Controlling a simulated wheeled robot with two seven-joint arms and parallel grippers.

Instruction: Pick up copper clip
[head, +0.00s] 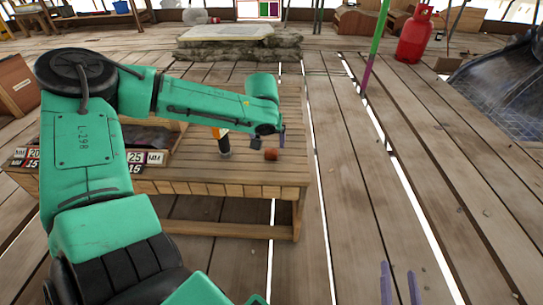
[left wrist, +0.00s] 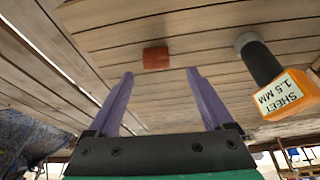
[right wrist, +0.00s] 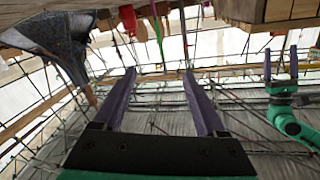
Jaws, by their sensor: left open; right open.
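The copper clip (head: 271,154) is a small reddish-brown block lying on the wooden table (head: 222,190), near its right end. In the left wrist view the clip (left wrist: 156,58) lies just beyond the fingertips, roughly midway between them. My left gripper (head: 281,138) is open and empty over the table beside the clip; its purple fingers (left wrist: 158,75) are spread apart and do not touch the clip. My right gripper (head: 399,270) is open and empty, low over the floor to the right of the table; its fingers (right wrist: 158,75) are also spread.
An orange and black canister (head: 222,140) stands on the table left of the clip. The left wrist view shows its label reading SHEET 1.5 MM (left wrist: 278,93). Number plates (head: 150,157) line the table's left side. A red gas bottle (head: 414,35) stands far right. Plank floor right of the table is mostly clear.

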